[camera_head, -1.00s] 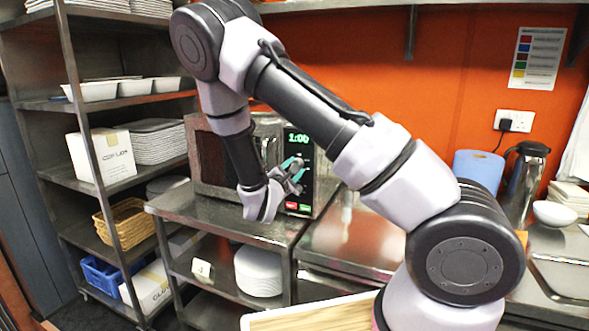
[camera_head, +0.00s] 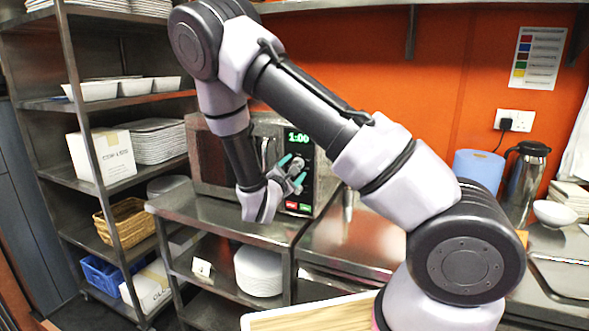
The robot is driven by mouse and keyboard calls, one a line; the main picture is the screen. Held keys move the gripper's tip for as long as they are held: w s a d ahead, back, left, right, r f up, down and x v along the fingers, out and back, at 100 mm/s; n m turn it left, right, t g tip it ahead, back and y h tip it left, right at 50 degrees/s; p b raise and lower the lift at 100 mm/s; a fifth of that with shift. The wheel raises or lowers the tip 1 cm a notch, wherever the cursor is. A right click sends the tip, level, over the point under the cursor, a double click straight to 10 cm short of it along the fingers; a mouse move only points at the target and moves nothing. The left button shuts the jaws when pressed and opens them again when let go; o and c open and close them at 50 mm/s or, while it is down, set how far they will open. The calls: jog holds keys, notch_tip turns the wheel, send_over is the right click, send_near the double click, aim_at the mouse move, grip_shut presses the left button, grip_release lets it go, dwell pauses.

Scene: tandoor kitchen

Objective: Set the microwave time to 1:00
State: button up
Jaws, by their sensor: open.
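The microwave (camera_head: 210,160) stands on a steel table against the orange wall. Its display (camera_head: 298,137) reads 1:00 in green. Below the display, the control panel has a red button (camera_head: 291,205) and a green button (camera_head: 305,208) near its bottom edge. My gripper (camera_head: 291,170) is in front of the control panel, its teal-tipped fingers apart and nothing between them. My gripper and wrist hide the middle of the panel and part of the door. I cannot tell whether a fingertip touches the panel.
A steel rack (camera_head: 55,106) with trays and boxes stands at the left. The steel table (camera_head: 215,211) has bare room before the microwave.

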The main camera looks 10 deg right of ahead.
jog(key=v, duration=1)
jog(key=shift+s, duration=0.1)
jog(key=s+d+r+m+g+h, duration=0.3)
jog(key=d+r+m+g, duration=0.2)
jog(key=d+m+g, duration=0.4)
jog(key=s+d+r+m+g+y, duration=0.3)
jog(key=s+d+m+y, duration=0.1)
jog(key=s, duration=0.2)
jog(key=s+d+r+m+g+y, duration=0.2)
jog(key=s+d+m+g+y, duration=0.15)
jog(key=s, duration=0.25)
jog(key=s+a+r+m+t+y, duration=0.2)
jog(key=r+m+t+y, duration=0.1)
jog(key=r, duration=0.4)
jog(key=s+a+r+m+t+y, duration=0.2)
jog(key=s+r+m+t+y, duration=0.1)
jog(key=r, duration=0.4)
jog(key=shift+s+a+m+t+y, duration=0.25)
jog(key=shift+a+m+t+y, duration=0.25)
jog(key=shift+y, duration=0.45)
